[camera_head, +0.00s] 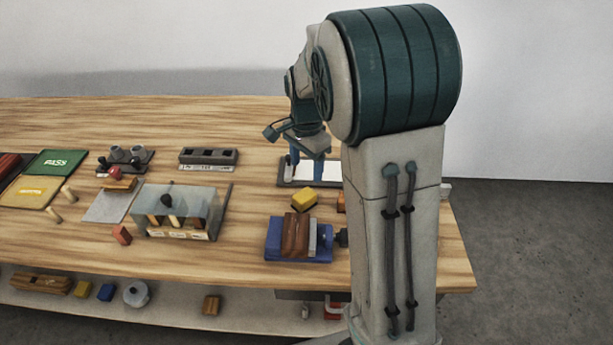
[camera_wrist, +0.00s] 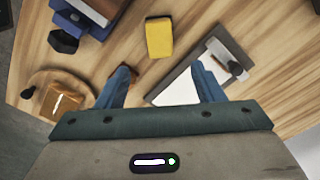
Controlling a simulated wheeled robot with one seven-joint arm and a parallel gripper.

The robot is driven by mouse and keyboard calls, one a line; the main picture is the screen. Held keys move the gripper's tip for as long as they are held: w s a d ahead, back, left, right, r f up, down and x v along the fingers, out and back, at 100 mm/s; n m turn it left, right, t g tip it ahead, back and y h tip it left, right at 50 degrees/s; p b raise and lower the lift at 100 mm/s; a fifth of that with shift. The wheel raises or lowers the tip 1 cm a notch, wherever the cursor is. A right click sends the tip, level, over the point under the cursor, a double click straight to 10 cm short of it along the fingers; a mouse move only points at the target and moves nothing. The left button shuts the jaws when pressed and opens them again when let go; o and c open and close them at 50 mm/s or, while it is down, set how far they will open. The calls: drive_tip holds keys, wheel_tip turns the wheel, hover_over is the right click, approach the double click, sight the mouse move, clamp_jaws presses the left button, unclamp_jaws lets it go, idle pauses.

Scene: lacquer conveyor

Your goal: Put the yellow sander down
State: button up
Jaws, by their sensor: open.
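The yellow sander (camera_head: 304,198), a small yellow block with a darker underside, rests on the wooden table just behind the blue vise. It also shows in the wrist view (camera_wrist: 159,37), upper middle, beyond my fingertips and apart from them. My gripper (camera_wrist: 162,80) is open, with its two blue fingers spread and nothing between them. In the head view my gripper (camera_head: 305,162) is over the dark-edged white tray, behind the sander. My arm hides part of the table to the right.
The blue vise (camera_head: 298,241) holds brown pieces in front of the sander. A clear-sided rack (camera_head: 179,211) stands to the left. An orange-brown block (camera_wrist: 62,102) sits on a round wooden board. Bare table lies left of the sander.

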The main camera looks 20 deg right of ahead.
drive_tip(key=s+r+n+t, duration=0.1)
drive_tip(key=s+r+n, duration=0.2)
drive_tip(key=s+n, duration=0.3)
drive_tip(key=s+r+n+t, duration=0.2)
drive_tip(key=s+n, duration=0.4)
drive_tip(key=s, duration=0.9)
drive_tip(key=shift+s+a+r+n, duration=0.2)
drive_tip(key=shift+a+r+n, duration=0.15)
drive_tip(key=shift+r, duration=0.25)
drive_tip(key=shift+o, duration=0.5)
